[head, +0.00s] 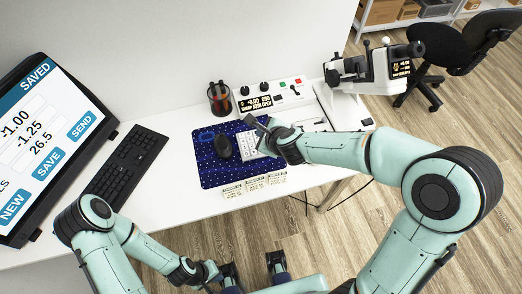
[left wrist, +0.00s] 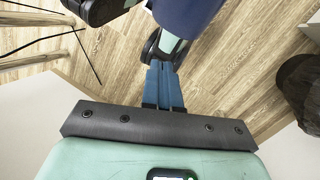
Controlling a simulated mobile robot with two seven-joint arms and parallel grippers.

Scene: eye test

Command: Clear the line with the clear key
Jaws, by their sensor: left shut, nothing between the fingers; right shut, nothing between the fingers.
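A pale keypad (head: 244,147) lies on the dark blue spotted mat (head: 212,175), beside the black mouse (head: 222,147). Its key labels are too small to read, so I cannot pick out the clear key. My right gripper (head: 268,139) is shut and empty, over the right part of the keypad, hiding some keys. I cannot tell whether it touches a key. My left gripper (left wrist: 162,72) is shut and empty in the left wrist view, over the wood floor. It is hard to make out low in the head view. A tilted screen (head: 45,135) shows "SAVED", -1.00, -1.25 and 26.5.
Behind the mat are a pen cup (head: 219,98) and a control panel with a lit display (head: 256,103). White cards (head: 254,184) lie at the front edge. A lens instrument (head: 358,68) stands right; a black chair (head: 458,48) is beyond.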

